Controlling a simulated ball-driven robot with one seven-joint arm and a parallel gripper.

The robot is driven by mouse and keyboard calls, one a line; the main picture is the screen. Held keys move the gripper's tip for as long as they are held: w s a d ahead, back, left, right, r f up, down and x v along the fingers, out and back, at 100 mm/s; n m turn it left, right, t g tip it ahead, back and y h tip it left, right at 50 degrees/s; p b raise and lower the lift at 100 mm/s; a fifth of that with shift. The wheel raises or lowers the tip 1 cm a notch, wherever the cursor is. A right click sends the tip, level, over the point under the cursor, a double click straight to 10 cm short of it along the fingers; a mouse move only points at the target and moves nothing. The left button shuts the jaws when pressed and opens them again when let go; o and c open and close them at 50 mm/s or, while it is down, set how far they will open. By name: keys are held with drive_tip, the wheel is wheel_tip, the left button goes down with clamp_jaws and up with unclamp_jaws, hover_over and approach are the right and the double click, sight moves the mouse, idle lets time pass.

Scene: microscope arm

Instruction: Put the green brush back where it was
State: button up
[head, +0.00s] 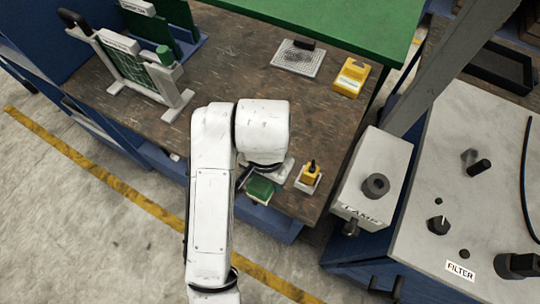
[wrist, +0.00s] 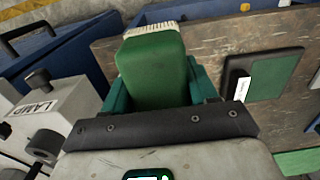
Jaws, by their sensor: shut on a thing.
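The green brush (wrist: 152,72) has a smooth green back and pale bristles along its far edge in the wrist view. My gripper (wrist: 161,90) is shut on it, with a teal finger at each side. In the head view the green brush (head: 260,188) shows below my white wrist, near the front edge of the brown bench. My arm hides much of the gripper there. I cannot tell how high the brush is above the bench, or which spot it came from.
A white rack (head: 135,70) with a green board stands back left. A grey mesh pad (head: 298,58) and yellow box (head: 351,77) lie farther back. The LAMP box (head: 371,178) stands right.

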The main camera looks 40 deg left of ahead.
drive_tip(key=shift+w+a+f, duration=0.1)
drive_tip(key=shift+w+f, duration=0.2)
drive_tip(key=shift+w, duration=0.05)
drive_tip(key=shift+w+a, duration=0.45)
drive_tip(key=shift+w, duration=0.05)
drive_tip(key=shift+w+a+f, duration=0.2)
drive_tip(key=shift+w+f, duration=0.05)
drive_tip(key=shift+f, duration=0.15)
drive_tip(key=shift+w+a+f+b, duration=0.35)
drive_tip(key=shift+w+a+b, duration=0.3)
drive_tip(key=shift+w, duration=0.05)
drive_tip(key=shift+w+a+f+b, duration=0.1)
drive_tip(key=shift+w+f+b, duration=0.1)
drive_tip(key=shift+f+b, duration=0.15)
drive_tip(key=w+a+f, duration=0.1)
drive_tip(key=w+f, duration=0.1)
drive_tip(key=f, duration=0.1)
drive_tip(key=w+a+f, duration=0.1)
drive_tip(key=shift+a+f+b, duration=0.2)
drive_tip(key=shift+a+b, duration=0.15)
drive_tip(key=shift+w+a+f, duration=0.3)
drive_tip(key=shift+w+f, duration=0.05)
drive_tip(key=shift+f, duration=0.25)
drive_tip(key=shift+f+p, duration=0.45)
drive_tip(key=shift+f, duration=1.05)
drive_tip(key=shift+f, duration=0.1)
